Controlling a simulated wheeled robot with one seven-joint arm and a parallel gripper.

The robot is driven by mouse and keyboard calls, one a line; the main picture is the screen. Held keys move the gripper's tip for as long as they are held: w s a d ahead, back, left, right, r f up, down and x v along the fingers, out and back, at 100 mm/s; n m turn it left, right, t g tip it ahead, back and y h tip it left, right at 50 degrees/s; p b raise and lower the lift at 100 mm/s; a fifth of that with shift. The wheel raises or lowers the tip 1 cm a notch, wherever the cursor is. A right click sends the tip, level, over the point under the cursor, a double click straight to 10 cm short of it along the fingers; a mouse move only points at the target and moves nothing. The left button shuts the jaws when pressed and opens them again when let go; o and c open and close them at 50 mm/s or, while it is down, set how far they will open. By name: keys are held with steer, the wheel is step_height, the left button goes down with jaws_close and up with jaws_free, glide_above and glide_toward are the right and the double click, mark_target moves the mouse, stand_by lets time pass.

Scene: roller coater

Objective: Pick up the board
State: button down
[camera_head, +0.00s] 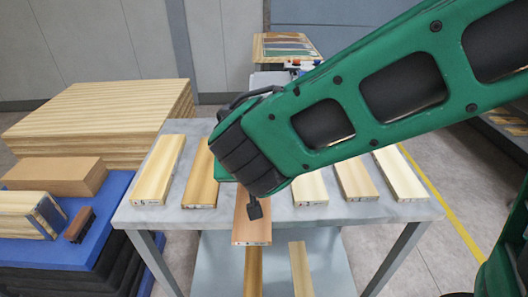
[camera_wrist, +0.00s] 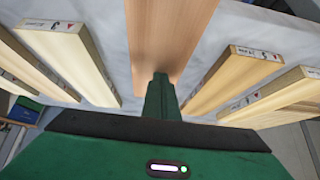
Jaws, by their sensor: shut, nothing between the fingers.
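Several wooden boards lie side by side on a grey table. A reddish-brown board (camera_head: 251,222) is in the middle of the row, partly hidden by my arm in the head view. In the wrist view this board (camera_wrist: 165,35) runs straight ahead of my gripper (camera_wrist: 160,85). The fingers are shut together with nothing between them, at the near end of this board. I cannot tell whether they touch it.
The grey table (camera_head: 410,211) bears pale boards to the left (camera_head: 159,170) and right (camera_head: 398,173). Two boards (camera_head: 300,268) show lower down, below the table edge. A large wood stack (camera_head: 95,110) and a blue-topped stand (camera_head: 75,250) are at left. A yellow floor line runs at right.

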steer(key=shift+s+d+f, duration=0.15)
steer(key=shift+s+f, duration=0.25)
steer(key=shift+f, duration=0.15)
steer(key=shift+w+r, duration=0.2)
steer(key=shift+r, duration=0.6)
